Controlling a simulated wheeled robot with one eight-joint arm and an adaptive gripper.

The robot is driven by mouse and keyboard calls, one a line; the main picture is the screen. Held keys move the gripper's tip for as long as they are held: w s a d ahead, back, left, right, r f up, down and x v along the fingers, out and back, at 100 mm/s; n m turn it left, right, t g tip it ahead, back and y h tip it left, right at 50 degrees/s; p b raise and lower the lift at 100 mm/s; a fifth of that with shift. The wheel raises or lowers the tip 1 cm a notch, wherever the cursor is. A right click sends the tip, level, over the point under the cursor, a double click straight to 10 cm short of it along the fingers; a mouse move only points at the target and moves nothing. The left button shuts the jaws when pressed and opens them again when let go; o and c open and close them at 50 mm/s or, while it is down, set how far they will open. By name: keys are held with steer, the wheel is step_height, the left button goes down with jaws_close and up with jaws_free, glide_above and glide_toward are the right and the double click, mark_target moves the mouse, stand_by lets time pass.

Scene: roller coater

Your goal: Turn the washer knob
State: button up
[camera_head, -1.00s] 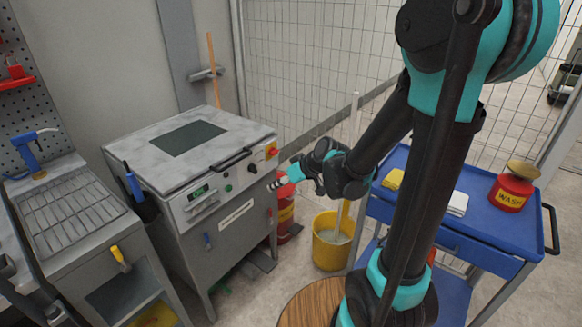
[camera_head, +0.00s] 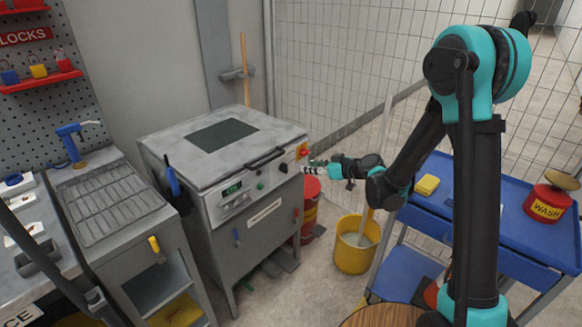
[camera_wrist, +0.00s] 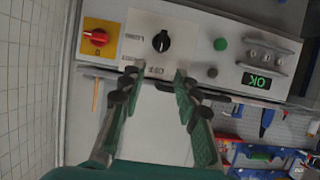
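The washer is a grey metal cabinet (camera_head: 215,210) with a control panel on its front. In the head view the black knob (camera_head: 283,168) is small, near the panel's right end. My gripper (camera_wrist: 156,78) is open and empty in the wrist view, its two fingertips spread just below the knob and apart from it. In the head view my gripper (camera_head: 312,165) is close to the panel's right end.
A red switch on a yellow plate (camera_wrist: 96,37) sits beside the knob. A green button (camera_wrist: 220,44) and a lit "OK" display (camera_wrist: 257,80) are on its other side. A yellow bucket (camera_head: 355,255) and a blue cart (camera_head: 520,225) stand right of the washer.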

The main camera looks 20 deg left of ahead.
mark_target(287, 166)
steer(key=x, duration=1.2)
steer(key=shift+c, duration=0.3)
jaws_close()
